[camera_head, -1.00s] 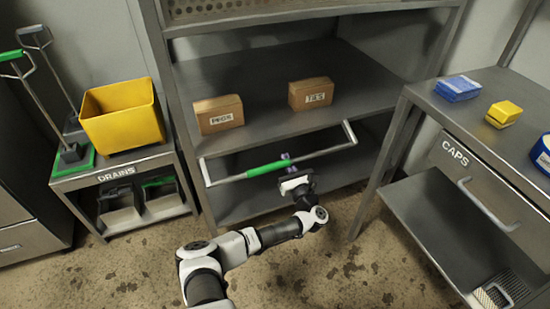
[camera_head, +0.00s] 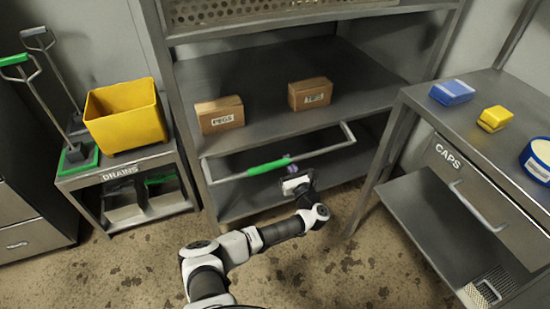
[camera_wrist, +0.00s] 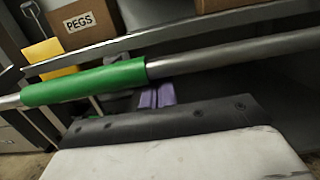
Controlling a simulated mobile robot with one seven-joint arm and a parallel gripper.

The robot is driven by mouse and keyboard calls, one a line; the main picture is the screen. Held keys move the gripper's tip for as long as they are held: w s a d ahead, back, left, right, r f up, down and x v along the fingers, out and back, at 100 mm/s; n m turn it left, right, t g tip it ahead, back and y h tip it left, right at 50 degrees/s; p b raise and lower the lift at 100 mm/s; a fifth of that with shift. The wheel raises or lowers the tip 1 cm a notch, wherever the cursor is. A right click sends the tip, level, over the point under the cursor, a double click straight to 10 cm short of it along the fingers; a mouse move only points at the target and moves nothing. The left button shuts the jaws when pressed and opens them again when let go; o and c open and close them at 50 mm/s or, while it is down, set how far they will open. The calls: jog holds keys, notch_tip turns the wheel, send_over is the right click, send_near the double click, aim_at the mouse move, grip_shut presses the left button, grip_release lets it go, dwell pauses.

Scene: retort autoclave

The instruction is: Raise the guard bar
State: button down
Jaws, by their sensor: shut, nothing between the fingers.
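The guard bar (camera_head: 325,151) is a grey metal rail with a green grip sleeve (camera_head: 268,167). It runs across the front of the rack just below the middle shelf, with bent ends at the rack's posts. My gripper (camera_head: 289,160) is shut and empty at the bar, just right of the green sleeve. In the wrist view the purple fingers (camera_wrist: 156,96) show below the bar (camera_wrist: 225,51), close to the right end of the green sleeve (camera_wrist: 85,83). The bar seems to hide their tips; I cannot tell whether they touch it.
Two cardboard boxes, one marked PEGS (camera_head: 220,115) and the other (camera_head: 311,93), stand on the middle shelf (camera_head: 265,130). The drains stand with a yellow bin (camera_head: 126,120) is at the left. The CAPS bench (camera_head: 465,160) is at the right. The floor in front is free.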

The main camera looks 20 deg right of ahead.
aim_at(291, 160)
jog(key=shift+s+r+g+p, duration=0.8)
jog(key=shift+g+p, duration=0.1)
jog(key=shift+p, duration=2.1)
jog(key=shift+f, duration=0.1)
jog(key=shift+p, duration=0.5)
jog(key=shift+s+r+g+p, duration=0.1)
jog(key=shift+r+g+p, duration=0.45)
jog(key=shift+p, duration=0.55)
jog(key=shift+r+p, duration=0.3)
jog(key=shift+p, duration=0.15)
jog(key=shift+r+p, duration=0.3)
jog(key=shift+p, duration=0.45)
jog(key=shift+r, duration=0.1)
jog(key=shift+g+p, duration=0.25)
jog(key=shift+p, duration=0.15)
